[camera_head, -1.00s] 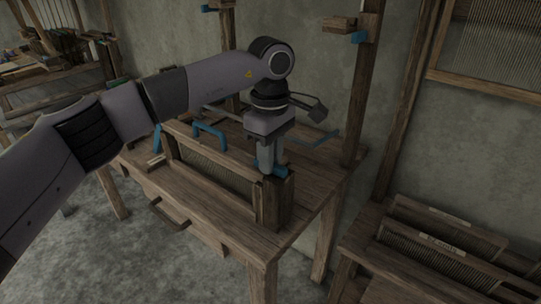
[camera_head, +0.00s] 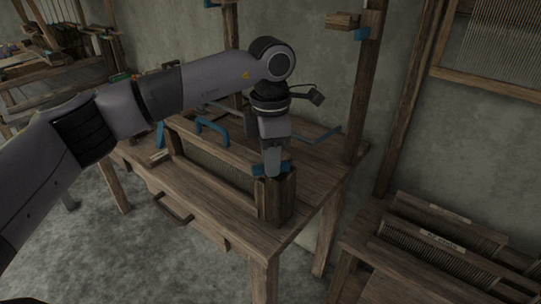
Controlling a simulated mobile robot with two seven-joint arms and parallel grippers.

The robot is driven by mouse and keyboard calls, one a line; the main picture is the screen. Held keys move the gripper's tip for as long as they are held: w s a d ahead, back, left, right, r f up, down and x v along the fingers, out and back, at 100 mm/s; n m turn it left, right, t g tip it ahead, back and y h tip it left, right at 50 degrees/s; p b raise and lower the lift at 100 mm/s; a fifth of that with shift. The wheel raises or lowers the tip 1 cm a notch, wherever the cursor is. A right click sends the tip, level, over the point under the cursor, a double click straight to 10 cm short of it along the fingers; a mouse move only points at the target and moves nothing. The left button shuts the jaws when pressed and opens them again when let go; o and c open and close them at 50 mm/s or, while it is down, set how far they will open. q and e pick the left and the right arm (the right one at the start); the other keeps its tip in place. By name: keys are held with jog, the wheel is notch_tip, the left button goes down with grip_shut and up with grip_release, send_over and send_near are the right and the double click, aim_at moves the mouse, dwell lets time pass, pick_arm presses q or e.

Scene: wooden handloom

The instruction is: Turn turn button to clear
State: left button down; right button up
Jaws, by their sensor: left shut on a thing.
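The turn button (camera_head: 286,168) is a small blue piece on top of the dark wooden post (camera_head: 281,200) at the right end of the reed frame on the table. My left gripper (camera_head: 272,170) points straight down and is shut on the turn button. The fingers hide the button's middle; blue shows on both sides of them. The reed frame (camera_head: 213,168) stands on the table to the left of the post. My right gripper is not in view.
The wooden table (camera_head: 308,190) has bare room right of the post. Blue handles (camera_head: 212,128) stand behind the reed frame. An upright post (camera_head: 363,90) rises at the back right. A rack with reeds (camera_head: 437,240) stands at the lower right.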

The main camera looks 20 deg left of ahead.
pick_arm(q)
jog(key=n, duration=0.4)
jog(key=shift+s+d, duration=0.3)
jog(key=shift+s, duration=0.05)
jog(key=shift+s+d+r+n, duration=0.1)
jog(key=shift+d+n, duration=0.05)
jog(key=shift+n, duration=0.75)
jog(key=shift+d+n, duration=0.1)
jog(key=shift+n, duration=0.8)
jog(key=c, duration=1)
grip_release()
jog(key=shift+c, duration=0.2)
notch_tip(320, 180, up, 7)
